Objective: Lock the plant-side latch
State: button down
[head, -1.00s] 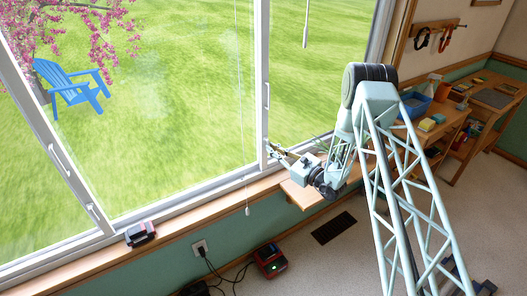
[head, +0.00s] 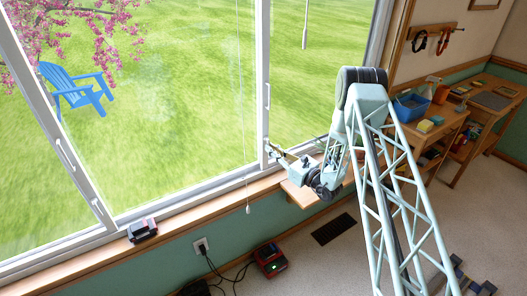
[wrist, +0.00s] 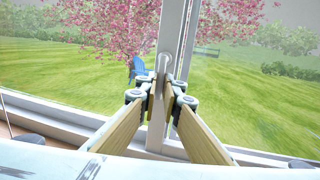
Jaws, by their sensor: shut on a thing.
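My gripper (head: 273,150) is at the lower part of the white window post (head: 262,75) right of centre. In the wrist view its two fingers (wrist: 161,93) are closed in front of that post, on a slim white latch (wrist: 163,64) whose rounded top shows above the fingertips. The fingers hide the latch's lower part, so I cannot tell whether it is locked. A second latch (head: 97,208) is low on the left window post.
A wooden sill (head: 215,203) runs below the window, with a small dark device (head: 142,230) on it. A pull cord (head: 242,110) hangs before the glass. A red device (head: 270,260) is on the floor. A workbench (head: 440,130) stands right of my arm.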

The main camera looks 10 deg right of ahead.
jog(key=c, duration=2.8)
grip_release()
jog(key=shift+s+d, duration=0.1)
jog(key=shift+v, duration=5.9)
